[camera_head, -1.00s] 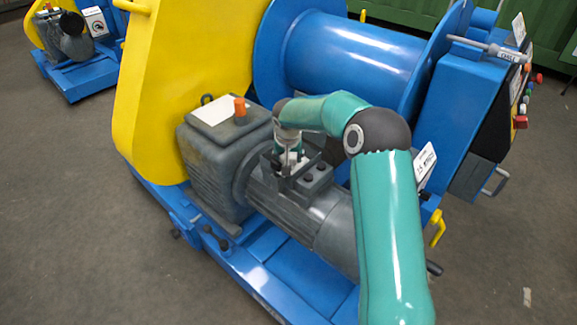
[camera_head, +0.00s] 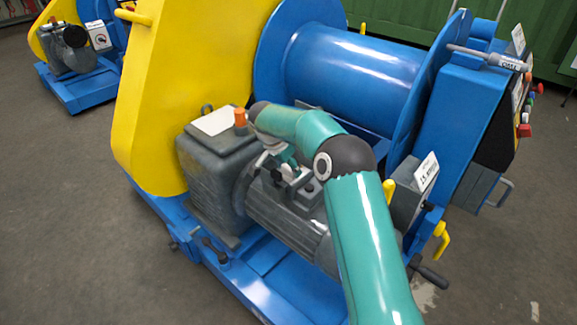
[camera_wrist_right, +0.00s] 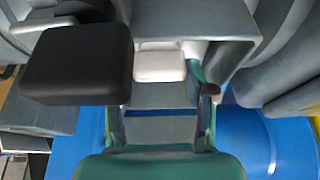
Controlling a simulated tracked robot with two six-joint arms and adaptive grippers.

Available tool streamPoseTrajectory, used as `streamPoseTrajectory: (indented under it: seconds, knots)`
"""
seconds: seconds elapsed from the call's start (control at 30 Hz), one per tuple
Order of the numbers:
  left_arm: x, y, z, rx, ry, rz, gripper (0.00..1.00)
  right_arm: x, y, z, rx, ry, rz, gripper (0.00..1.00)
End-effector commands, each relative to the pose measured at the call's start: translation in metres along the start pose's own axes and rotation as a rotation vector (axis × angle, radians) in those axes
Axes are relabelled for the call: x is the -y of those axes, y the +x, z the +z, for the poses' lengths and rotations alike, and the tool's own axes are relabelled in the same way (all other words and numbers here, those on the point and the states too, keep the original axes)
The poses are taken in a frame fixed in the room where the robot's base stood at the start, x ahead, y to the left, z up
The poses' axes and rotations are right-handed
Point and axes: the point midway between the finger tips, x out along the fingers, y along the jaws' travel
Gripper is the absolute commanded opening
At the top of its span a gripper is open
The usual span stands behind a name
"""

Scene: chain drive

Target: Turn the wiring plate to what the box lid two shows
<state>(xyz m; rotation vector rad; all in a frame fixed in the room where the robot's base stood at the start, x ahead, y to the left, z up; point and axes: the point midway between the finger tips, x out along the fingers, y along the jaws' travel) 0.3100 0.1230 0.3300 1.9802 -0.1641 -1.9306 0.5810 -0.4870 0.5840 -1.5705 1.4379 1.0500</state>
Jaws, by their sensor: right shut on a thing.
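The grey motor (camera_head: 308,222) has an open terminal box (camera_head: 285,188) on top, mostly covered by my right arm. My right gripper (camera_head: 275,165) is at this box, and its fingertips are partly hidden. In the right wrist view my right gripper (camera_wrist_right: 160,85) has a small pale piece (camera_wrist_right: 158,64) between its fingers. It is shut on it; whether this is the wiring plate I cannot tell. A dark block (camera_wrist_right: 78,65) stands close to the left finger. I cannot make out a box lid or its drawing. My left gripper is out of view.
A grey gearbox (camera_head: 213,175) with an orange cap (camera_head: 240,117) stands beside the motor. Behind are a yellow guard (camera_head: 178,90) and a blue drum (camera_head: 355,75). A lever (camera_head: 428,272) and yellow handle (camera_head: 441,243) stick out at the right.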

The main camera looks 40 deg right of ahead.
Motion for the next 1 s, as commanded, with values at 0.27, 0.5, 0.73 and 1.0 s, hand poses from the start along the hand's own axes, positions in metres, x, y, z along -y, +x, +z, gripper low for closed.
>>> streamPoseTrajectory:
  seconds: [0.27,0.5,0.73,1.0]
  knots:
    - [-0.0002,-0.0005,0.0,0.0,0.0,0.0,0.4,0.0011,-0.0004,0.0025,0.005,0.02,0.007,0.19]
    - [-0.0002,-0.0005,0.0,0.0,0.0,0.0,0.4,0.0013,-0.0003,0.0027,0.005,0.019,0.006,0.19]
    - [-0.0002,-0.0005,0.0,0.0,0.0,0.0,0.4,0.001,-0.0002,0.0018,0.003,0.019,0.006,0.65]
    - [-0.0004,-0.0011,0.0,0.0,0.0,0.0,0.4,0.0015,-0.0074,0.001,0.001,0.018,0.004,0.65]
